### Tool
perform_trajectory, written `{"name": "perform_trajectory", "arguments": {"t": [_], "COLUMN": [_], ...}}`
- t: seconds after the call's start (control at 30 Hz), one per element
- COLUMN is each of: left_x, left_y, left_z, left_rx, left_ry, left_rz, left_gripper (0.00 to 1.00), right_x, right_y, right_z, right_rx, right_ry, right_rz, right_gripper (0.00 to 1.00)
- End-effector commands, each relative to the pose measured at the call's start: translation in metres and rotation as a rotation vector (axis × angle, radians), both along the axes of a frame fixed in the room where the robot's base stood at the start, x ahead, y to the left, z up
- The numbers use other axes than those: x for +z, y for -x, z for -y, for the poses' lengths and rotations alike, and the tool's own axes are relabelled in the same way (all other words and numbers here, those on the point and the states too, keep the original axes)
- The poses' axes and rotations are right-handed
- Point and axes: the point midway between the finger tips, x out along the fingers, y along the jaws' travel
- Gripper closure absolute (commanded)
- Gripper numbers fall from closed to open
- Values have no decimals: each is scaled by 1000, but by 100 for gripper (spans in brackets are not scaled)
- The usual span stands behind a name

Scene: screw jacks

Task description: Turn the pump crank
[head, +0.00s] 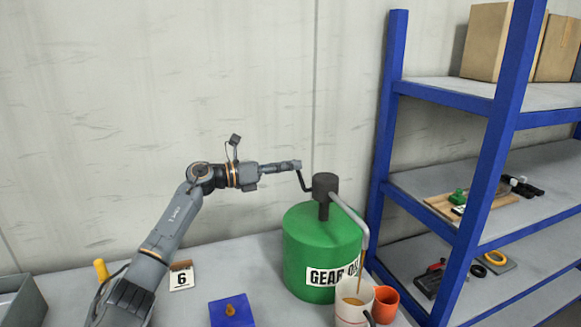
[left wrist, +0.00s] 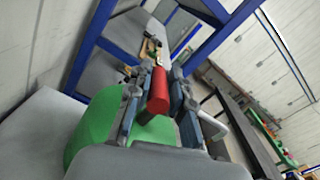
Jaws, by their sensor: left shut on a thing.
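A green drum (head: 315,250) labelled "GEAR O…" stands on the table, with a dark pump head (head: 324,186) on top. A thin dark crank (head: 304,181) comes off the pump's left side. My left gripper (head: 292,165) is at the crank's outer end. In the left wrist view the red crank handle (left wrist: 158,92) lies between its two fingers, which are shut on it. A grey spout (head: 350,218) bends down to the right, and a thin brown stream falls from it into a white mug (head: 354,306). My right gripper is not in view.
An orange cup (head: 385,303) stands next to the mug. A blue block (head: 231,311) and a card marked 6 (head: 181,276) are on the table to the left. A blue-framed shelf rack (head: 388,130) stands close on the right. A plain wall is behind.

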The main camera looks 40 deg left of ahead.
Motion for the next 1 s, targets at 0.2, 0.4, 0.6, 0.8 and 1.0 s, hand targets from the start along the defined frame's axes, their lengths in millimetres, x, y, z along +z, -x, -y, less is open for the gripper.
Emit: {"name": "perform_trajectory", "arguments": {"t": [0.2, 0.4, 0.6, 0.8, 1.0], "left_x": [-23, -38, -51, -63, -75], "left_y": [-4, -6, -6, -5, -3], "left_z": [-7, -10, -11, -9, -5], "left_rx": [1, 2, 1, -1, -2], "left_ry": [178, 345, 514, 684, 850], "left_rz": [-111, -201, -288, -375, -461], "left_gripper": [100, 100, 100, 100, 100], "right_x": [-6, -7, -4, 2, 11], "right_y": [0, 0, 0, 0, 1], "right_z": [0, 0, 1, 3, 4], "right_rx": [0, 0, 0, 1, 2], "right_ry": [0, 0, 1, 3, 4], "right_rz": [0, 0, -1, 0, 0], "right_gripper": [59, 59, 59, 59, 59]}}
